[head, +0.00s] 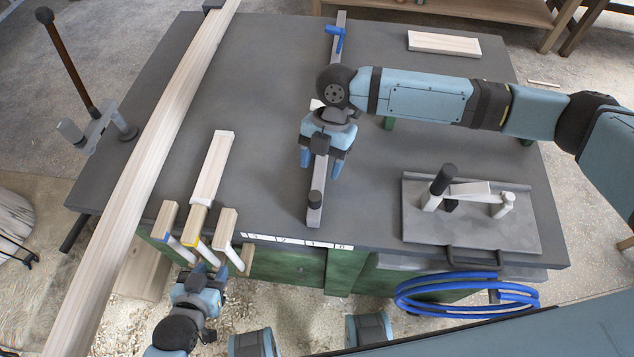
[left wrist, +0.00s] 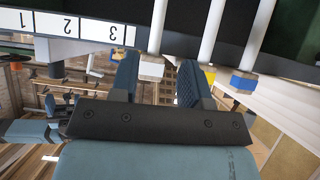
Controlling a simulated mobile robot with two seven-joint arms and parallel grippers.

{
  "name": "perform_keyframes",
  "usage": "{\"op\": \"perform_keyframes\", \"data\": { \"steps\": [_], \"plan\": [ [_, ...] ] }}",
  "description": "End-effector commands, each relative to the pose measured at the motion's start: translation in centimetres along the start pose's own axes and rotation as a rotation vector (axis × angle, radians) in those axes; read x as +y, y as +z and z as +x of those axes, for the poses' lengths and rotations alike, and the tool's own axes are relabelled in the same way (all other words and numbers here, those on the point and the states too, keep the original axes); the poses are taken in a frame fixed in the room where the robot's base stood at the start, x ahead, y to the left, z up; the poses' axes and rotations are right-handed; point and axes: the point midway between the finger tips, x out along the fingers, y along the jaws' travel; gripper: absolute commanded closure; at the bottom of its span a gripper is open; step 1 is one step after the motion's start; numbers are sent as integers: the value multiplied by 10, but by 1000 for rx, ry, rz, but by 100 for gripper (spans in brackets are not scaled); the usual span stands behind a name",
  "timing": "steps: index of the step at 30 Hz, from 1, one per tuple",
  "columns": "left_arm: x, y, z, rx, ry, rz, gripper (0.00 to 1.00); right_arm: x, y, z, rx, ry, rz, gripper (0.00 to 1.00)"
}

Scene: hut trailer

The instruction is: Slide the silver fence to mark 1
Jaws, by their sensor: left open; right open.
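The silver fence (head: 314,215) is a long narrow bar lying front to back across the grey table, with a black knob near its front end and a blue clamp (head: 335,40) at its far end. A white scale strip (head: 298,241) with figures 3 to 0 runs along the front edge. The fence's front end is just behind it, around the figure 1; exact alignment is unclear. My right gripper (head: 323,161) is open, its fingers either side of the fence behind the knob, hiding part of the bar. My left gripper (head: 211,272) is open below the front edge, near hanging white-shafted tools.
A long plank (head: 150,170) crosses the table's left side. A wooden block (head: 213,166) lies behind the wood-topped tools. A grey plate with a lever clamp (head: 472,235) sits at the right, above a blue hose coil (head: 430,303). The tabletop left of the fence is mostly clear.

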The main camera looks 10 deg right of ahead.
Motion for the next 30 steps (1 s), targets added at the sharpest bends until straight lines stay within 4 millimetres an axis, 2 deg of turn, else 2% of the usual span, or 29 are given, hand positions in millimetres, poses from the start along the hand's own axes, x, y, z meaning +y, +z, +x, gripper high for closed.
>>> {"op": "perform_keyframes", "data": {
  "steps": [3, 10, 26, 30],
  "plan": [
    [0, 2, 1, 0, 0, 0, 57, 0, 0, -23, -1, 3, -1, 42],
    [0, 3, 2, 0, 0, 0, 57, 0, 0, -45, 0, 1, 1, 42],
    [0, 4, 2, -1, 0, 0, 57, 0, 0, -47, 0, 0, 0, 42],
    [0, 2, 1, -2, 0, 0, 57, 4, -5, -40, 8, 24, 14, 42]
  ]
}}
